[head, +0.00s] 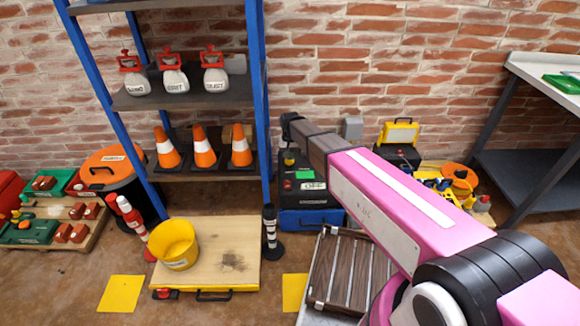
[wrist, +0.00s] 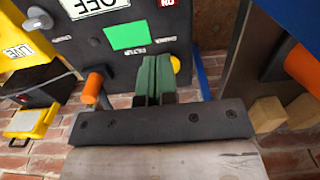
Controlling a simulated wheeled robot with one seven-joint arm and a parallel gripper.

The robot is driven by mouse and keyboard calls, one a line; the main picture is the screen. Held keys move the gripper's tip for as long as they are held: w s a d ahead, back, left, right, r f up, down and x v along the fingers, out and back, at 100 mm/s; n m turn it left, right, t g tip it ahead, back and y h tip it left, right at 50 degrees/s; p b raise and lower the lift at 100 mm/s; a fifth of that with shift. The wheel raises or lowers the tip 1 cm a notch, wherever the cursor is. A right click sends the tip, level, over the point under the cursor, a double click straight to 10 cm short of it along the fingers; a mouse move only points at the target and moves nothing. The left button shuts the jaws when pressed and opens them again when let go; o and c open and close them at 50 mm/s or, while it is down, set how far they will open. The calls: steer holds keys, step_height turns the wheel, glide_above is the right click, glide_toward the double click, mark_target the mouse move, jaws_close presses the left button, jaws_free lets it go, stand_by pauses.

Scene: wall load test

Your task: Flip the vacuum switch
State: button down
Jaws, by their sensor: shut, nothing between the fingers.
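In the wrist view the dark panel (wrist: 185,25) fills the top, with the OFF sign (wrist: 88,6), a green rectangle (wrist: 128,35) and a red ON label. A lever with an orange tip (wrist: 92,88) sticks out at left. A yellow knob (wrist: 175,63) is partly hidden behind my gripper (wrist: 155,65). The green fingers are shut and empty, close in front of the panel; contact cannot be told. Which control is the vacuum switch is unclear.
A blue case (head: 308,219) lies under the box. A blue-framed shelf (head: 150,92) with cones stands at left. A wooden platform (head: 228,235) with a yellow bucket (head: 174,246) and a black post (head: 270,232) are in front. A yellow lamp (head: 399,132) is at right.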

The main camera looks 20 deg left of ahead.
mark_target(287, 185)
step_height(287, 185, down, 13)
steer(key=shift+f, duration=0.1)
stand_by(0.3)
steer(key=shift+w+f+g, duration=0.1)
steer(key=shift+f+g, duration=0.15)
steer(key=shift+g, duration=0.05)
stand_by(0.3)
steer(key=shift+r, duration=0.8)
